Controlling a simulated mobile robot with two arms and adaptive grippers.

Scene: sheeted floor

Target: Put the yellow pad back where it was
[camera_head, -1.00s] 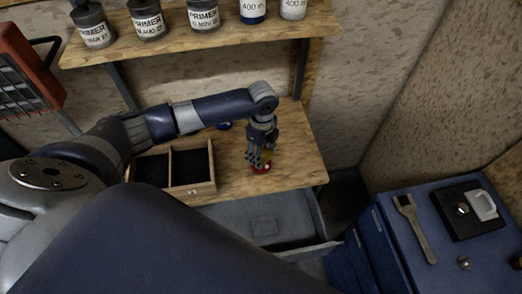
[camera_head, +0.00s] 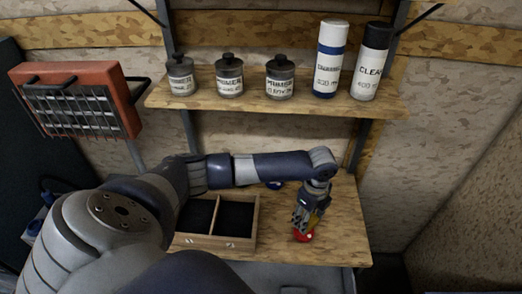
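My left arm reaches in from the left across the wooden bench, and its gripper (camera_head: 301,229) points down at the bench's right part. A small patch of yellow (camera_head: 314,219), which may be the yellow pad, shows beside the fingers, just above a small red thing (camera_head: 305,236). The fingers hide most of both, so I cannot tell whether they grip either one. My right gripper is out of view.
A two-compartment wooden tray (camera_head: 257,222) with dark insides stands left of the gripper. A small blue thing (camera_head: 275,185) lies behind my forearm. The shelf (camera_head: 240,107) above holds primer jars (camera_head: 229,78) and two spray cans (camera_head: 328,60). A red rack (camera_head: 77,97) hangs at left.

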